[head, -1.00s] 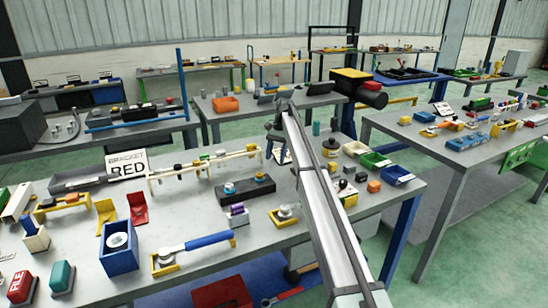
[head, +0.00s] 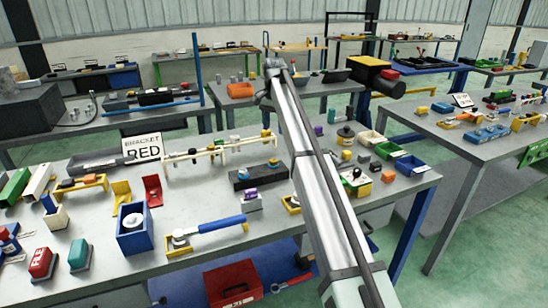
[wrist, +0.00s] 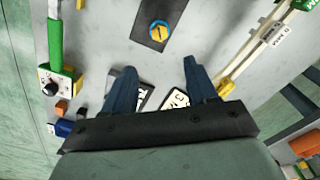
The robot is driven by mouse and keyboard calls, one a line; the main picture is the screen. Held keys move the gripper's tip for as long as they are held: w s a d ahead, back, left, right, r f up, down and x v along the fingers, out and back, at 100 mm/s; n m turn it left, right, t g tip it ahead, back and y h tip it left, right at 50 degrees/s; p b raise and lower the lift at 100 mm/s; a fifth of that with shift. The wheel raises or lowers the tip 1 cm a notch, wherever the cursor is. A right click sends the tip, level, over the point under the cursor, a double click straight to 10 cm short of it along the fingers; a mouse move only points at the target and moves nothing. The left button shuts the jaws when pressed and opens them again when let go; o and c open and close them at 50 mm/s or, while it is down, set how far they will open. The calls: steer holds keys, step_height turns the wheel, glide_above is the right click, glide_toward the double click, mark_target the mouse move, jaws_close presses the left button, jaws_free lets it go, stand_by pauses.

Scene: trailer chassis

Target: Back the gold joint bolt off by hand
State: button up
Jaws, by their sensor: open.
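In the wrist view, a round gold-topped piece with a blue collar (wrist: 159,30) sits on a dark block (wrist: 155,8). In the head view the dark block (head: 257,177) lies on the front bench, with two small gold-and-blue round pieces, one near each end. I cannot tell which is the gold joint bolt. My gripper (wrist: 160,82) is open and empty in the wrist view, its two dark blue fingers wide apart. The gold-topped piece appears ahead of the fingertips, apart from them.
A cream rail (head: 218,150) stands behind the block beside a "BRACKET RED" sign (head: 143,147). A blue-handled tool (head: 210,227) and a blue box (head: 133,229) are in front. Small bins (head: 388,149) stand right of my arm.

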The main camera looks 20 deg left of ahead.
mark_target(274, 160)
step_height(274, 160, down, 13)
steer(key=shift+f, duration=0.2)
stand_by(0.4)
steer(key=c, duration=1.1)
